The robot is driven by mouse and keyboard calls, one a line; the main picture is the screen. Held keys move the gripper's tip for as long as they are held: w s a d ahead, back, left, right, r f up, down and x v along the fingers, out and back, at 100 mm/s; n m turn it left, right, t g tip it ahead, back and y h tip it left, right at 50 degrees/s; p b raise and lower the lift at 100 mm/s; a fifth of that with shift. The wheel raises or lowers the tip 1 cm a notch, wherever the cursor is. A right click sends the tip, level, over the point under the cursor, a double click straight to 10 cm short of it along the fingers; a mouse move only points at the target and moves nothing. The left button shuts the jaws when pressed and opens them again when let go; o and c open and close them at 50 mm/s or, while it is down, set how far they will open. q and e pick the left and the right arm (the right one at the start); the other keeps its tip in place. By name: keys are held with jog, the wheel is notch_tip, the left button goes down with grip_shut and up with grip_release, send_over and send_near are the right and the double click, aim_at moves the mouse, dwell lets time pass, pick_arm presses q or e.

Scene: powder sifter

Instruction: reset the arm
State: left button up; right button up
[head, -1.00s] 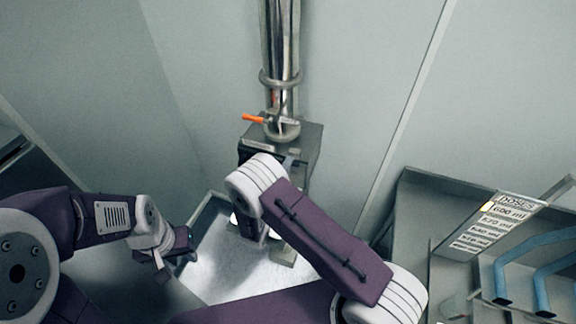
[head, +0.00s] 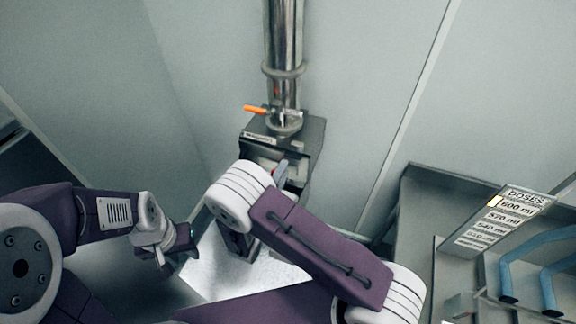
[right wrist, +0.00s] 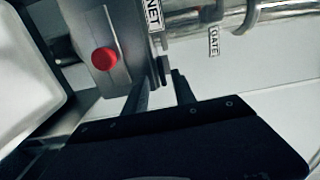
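My left gripper (head: 180,248) is at the lower left in the head view, beside the pale tray; its finger gap is too small to judge. My right arm reaches over the tray, and its own links hide most of the right gripper in the head view. In the right wrist view, the right gripper (right wrist: 160,88) has its two dark fingers apart with nothing seen between them. They point toward the grey sifter box with a red button (right wrist: 105,58). From this view I cannot tell whether they touch it.
A steel pipe (head: 284,50) with an orange handle (head: 256,109) stands above the sifter box (head: 312,140). A pale tray (head: 205,275) lies below it. At right are a doses sign (head: 505,222) and blue tubular handles (head: 548,290) on a grey bench.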

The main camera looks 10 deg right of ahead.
jog(key=v, duration=0.3)
jog(key=shift+s+a+b, duration=0.15)
jog(key=shift+s+b, duration=0.05)
jog(key=shift+b, duration=0.1)
